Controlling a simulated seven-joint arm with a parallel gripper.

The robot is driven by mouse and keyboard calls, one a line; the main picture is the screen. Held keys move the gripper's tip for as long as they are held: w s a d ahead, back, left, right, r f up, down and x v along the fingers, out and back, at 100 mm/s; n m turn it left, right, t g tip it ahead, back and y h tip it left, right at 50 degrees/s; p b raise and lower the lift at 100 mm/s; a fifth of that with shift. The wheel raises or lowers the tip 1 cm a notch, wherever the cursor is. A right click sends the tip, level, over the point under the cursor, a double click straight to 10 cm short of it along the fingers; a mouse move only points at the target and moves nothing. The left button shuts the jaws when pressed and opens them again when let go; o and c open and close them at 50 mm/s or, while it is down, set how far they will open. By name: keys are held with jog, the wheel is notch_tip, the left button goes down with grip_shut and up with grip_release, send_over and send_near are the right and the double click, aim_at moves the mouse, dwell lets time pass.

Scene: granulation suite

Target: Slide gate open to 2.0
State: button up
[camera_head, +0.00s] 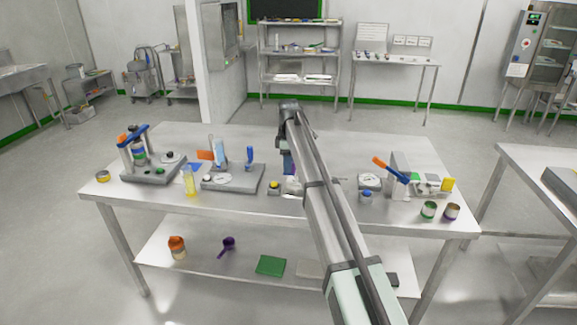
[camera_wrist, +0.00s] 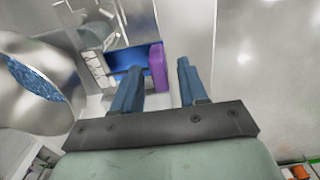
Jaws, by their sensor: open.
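The slide gate shows in the wrist view as a blue plate (camera_wrist: 120,58) with a purple end block (camera_wrist: 157,68) at its right. A row of pale marked blocks (camera_wrist: 97,68) runs along its left side; I cannot read any marks. My gripper (camera_wrist: 160,66) is open, its two blue fingers apart. The purple block appears in the gap between them, nearer the left finger; I cannot tell whether either touches it. In the head view my gripper (camera_head: 289,163) points down over the middle of the table, and my arm hides most of the gate.
A shiny round vessel (camera_wrist: 38,85) with blue granules is close on the left in the wrist view. The steel table (camera_head: 330,135) also holds a grey weighing station (camera_head: 232,184), a yellow cylinder (camera_head: 190,182), and a blue-and-orange handled device (camera_head: 391,169). The back of the table is clear.

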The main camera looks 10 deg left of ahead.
notch_tip(320, 180, up, 12)
jog(key=shift+r, duration=0.25)
dwell(0.4)
jog(key=s+d+f+m+g, duration=0.2)
jog(key=s+d+f+m, duration=0.2)
jog(key=s+d+f, duration=0.75)
jog(key=s+d+f+m+g+h, duration=0.1)
jog(key=s+d+f+m, duration=0.3)
jog(key=s+f, duration=1.3)
jog(key=s+d+f+m+g, duration=0.2)
jog(key=s+d+f+m, duration=0.4)
jog(key=f, duration=1.6)
jog(key=s+d+f+m, duration=0.1)
jog(key=s+d+f, duration=0.2)
jog(key=s, duration=0.7)
jog(key=s+d+f+m+g, duration=0.1)
jog(key=s+d+f, duration=0.2)
jog(key=s+f, duration=0.4)
jog(key=s+d+f+m+y, duration=0.1)
jog(key=s+f, duration=0.4)
jog(key=s, duration=0.9)
jog(key=shift+s+d+m+g, duration=0.25)
jog(key=shift+d+m+g, duration=0.2)
jog(key=shift+d, duration=0.55)
